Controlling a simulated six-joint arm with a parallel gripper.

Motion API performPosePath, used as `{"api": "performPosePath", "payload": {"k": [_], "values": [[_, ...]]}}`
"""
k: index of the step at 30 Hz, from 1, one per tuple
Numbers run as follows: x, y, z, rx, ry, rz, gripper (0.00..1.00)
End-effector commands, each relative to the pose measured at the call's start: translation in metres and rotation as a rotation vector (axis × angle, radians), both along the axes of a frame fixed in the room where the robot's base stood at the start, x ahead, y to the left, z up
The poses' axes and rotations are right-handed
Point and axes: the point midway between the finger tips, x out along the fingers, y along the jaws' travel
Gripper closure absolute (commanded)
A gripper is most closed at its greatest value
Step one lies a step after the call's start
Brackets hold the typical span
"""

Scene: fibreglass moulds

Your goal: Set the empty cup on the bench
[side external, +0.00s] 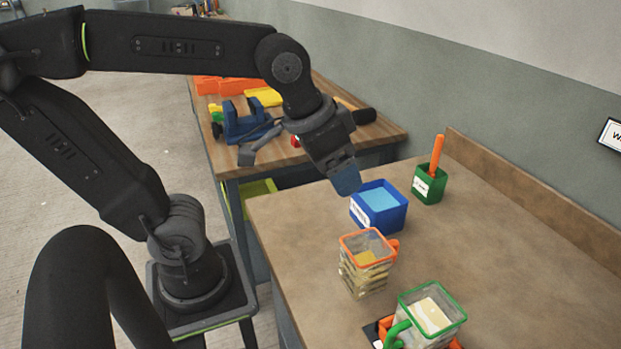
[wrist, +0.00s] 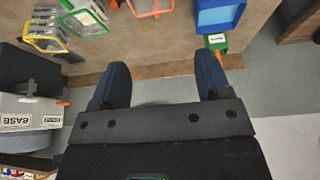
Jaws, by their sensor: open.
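My gripper (side external: 346,184) is open and empty, above and just left of the blue box in the side view. Its two blue fingers stand apart in the wrist view (wrist: 164,80). A clear cup with an orange rim and handle (side external: 362,278) stands on the brown bench (side external: 490,230). A clear cup with a green rim and handle (side external: 432,312) is nearer the camera, on or over an orange and black item. Pale contents seem to show in both cups. In the wrist view, a yellow-rimmed cup (wrist: 45,38) also shows. I cannot tell which cup is empty.
A blue box with a light-blue inside (side external: 380,210) and a green holder with an orange stick (side external: 430,186) stand behind the cups. A wooden table (side external: 385,134) carries a blue vise (side external: 245,124). White containers marked BASE (wrist: 28,112) show at left. Bench right of the cups is clear.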

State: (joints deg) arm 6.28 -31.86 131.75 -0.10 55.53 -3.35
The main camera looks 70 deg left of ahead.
Motion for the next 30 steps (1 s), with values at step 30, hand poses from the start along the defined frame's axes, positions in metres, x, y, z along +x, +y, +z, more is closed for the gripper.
{"api": "performPosePath", "payload": {"k": [30], "values": [[-0.036, 0.027, -0.031, 0.024, -0.064, 0.057, 0.3]]}}
